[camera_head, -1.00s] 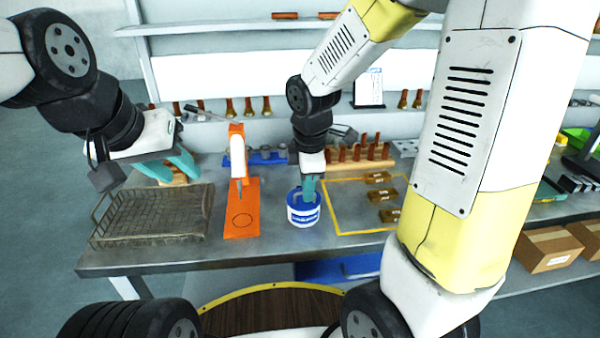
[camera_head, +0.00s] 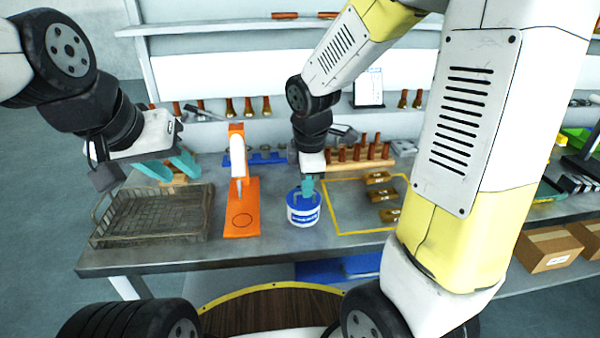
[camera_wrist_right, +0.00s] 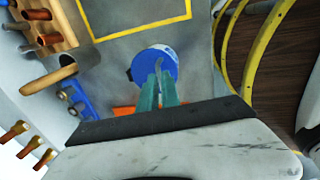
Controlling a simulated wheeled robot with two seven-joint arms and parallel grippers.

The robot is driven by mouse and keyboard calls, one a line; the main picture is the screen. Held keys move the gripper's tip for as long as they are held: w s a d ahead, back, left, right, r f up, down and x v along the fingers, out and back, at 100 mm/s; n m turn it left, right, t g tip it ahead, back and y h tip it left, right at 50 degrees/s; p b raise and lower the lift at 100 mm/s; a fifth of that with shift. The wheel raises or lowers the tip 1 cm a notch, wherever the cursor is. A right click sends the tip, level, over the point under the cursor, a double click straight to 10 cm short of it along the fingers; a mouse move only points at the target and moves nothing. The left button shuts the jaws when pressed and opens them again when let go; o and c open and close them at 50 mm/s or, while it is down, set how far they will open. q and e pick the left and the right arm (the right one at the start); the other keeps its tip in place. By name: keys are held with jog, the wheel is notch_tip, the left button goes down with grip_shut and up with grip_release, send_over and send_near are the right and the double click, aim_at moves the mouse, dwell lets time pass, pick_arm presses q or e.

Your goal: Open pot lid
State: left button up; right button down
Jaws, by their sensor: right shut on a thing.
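The pot (camera_head: 303,214) is a small white and blue round container standing upright on the grey table. Its blue lid (camera_wrist_right: 146,68) shows from above in the right wrist view, and I cannot tell whether it is raised off the rim. My right gripper (camera_head: 307,190) points down over the pot, with its teal fingers together on the top of the lid; its fingertips also show in the right wrist view (camera_wrist_right: 158,70). My left gripper (camera_head: 172,168) is open and empty above the back left of the table, with its teal fingers apart.
An orange stand (camera_head: 241,222) is close left of the pot, and a wire basket (camera_head: 150,232) lies farther left. A yellow outlined square (camera_head: 338,232) with small brown blocks is to the right. A wooden rack (camera_head: 345,163) of copper-coloured parts stands behind.

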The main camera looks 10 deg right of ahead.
dwell(0.9)
jog(key=shift+w+r+g, duration=0.45)
jog(key=shift+w+g, duration=0.15)
jog(key=shift+g, duration=0.25)
jog(key=shift+w+r+g, duration=0.45)
jog(key=shift+w+g, duration=0.15)
jog(key=shift+g, duration=0.25)
jog(key=shift+w+r+g, duration=0.35)
jog(key=shift+w+g, duration=0.35)
jog(key=shift+g, duration=0.2)
jog(key=shift+w+r+g, duration=0.35)
jog(key=shift+w+g, duration=0.3)
jog(key=shift+g, duration=0.25)
